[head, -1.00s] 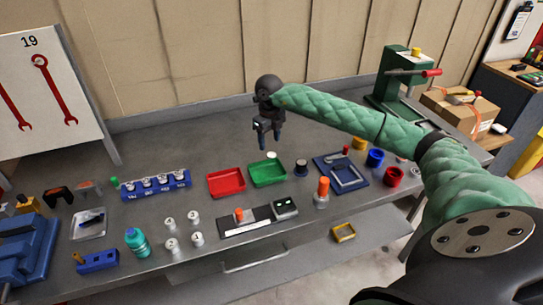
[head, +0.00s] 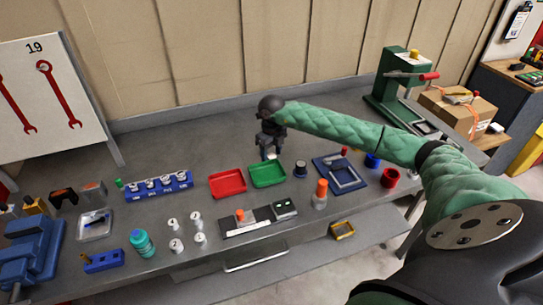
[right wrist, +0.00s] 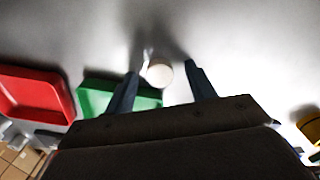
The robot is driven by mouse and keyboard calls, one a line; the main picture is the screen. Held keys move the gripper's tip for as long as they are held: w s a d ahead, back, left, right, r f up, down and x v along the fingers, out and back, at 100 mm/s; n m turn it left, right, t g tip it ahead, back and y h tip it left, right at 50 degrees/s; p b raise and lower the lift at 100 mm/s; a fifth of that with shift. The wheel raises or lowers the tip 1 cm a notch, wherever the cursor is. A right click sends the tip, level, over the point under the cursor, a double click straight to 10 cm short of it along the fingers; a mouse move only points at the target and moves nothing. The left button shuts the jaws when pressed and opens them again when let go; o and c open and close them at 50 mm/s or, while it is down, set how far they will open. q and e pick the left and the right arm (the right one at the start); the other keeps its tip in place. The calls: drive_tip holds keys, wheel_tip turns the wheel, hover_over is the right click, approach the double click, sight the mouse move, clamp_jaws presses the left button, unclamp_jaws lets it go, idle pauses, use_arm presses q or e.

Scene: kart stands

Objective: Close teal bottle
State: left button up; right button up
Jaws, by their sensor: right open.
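The teal bottle (head: 142,243) stands upright near the front edge of the bench, at the left in the head view. Its top is too small to tell whether a cap is on it. A small round white piece, perhaps a cap, (right wrist: 158,73) lies on the bench behind the green tray and shows between my right fingers in the right wrist view. My right gripper (head: 269,151) is open, pointing down just above this piece, not closed on it. My left gripper is not in view.
A red tray (head: 228,184) and a green tray (head: 268,174) lie in front of my right gripper. Several white canisters (head: 198,239) stand right of the bottle. A blue rack (head: 158,186) and a blue vise (head: 32,250) are at the left.

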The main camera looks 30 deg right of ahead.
sight(271, 156)
drive_tip(key=shift+c, duration=0.4)
drive_tip(key=c, duration=0.9)
drive_tip(key=shift+c, duration=0.2)
drive_tip(key=shift+r, duration=0.1)
